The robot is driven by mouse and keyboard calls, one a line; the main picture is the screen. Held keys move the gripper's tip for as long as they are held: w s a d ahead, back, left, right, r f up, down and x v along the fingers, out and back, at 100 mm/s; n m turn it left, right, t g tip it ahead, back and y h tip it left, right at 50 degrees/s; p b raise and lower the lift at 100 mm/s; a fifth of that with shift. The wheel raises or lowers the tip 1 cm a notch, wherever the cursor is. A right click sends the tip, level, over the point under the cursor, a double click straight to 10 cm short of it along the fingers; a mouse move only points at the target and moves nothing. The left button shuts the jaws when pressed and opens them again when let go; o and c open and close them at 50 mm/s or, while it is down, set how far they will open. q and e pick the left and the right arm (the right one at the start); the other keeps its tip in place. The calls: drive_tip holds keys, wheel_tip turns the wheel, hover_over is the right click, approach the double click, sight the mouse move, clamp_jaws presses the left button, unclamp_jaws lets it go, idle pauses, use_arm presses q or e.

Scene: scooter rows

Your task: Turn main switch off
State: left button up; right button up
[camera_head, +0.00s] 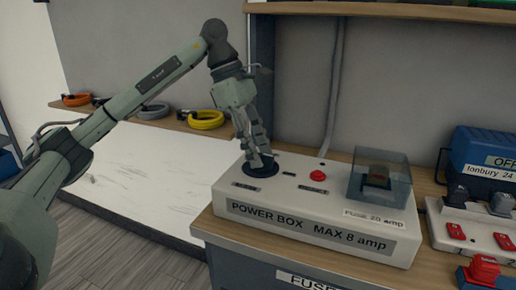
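The white power box (313,223) stands on the wooden bench top, with its label "POWER BOX MAX 8 amp" facing front. On its top left is a round black dial base (262,172), which may be the main switch. My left gripper (261,158) points down over this base, its fingertips at or just above it. The fingers hide any knob there, and I cannot tell whether they grip anything. A red button (318,175) sits to the right. My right gripper is not in view.
A blue case (478,152) and a white unit with red switches (466,222) stand at the right. A red-topped part (483,270) is at the front right. Coiled cables, one yellow (207,120), lie on the ledge at left. A shelf (420,12) hangs above.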

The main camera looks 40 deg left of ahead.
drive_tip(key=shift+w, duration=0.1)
use_arm(q)
drive_tip(key=shift+c, duration=0.7)
clamp_jaws()
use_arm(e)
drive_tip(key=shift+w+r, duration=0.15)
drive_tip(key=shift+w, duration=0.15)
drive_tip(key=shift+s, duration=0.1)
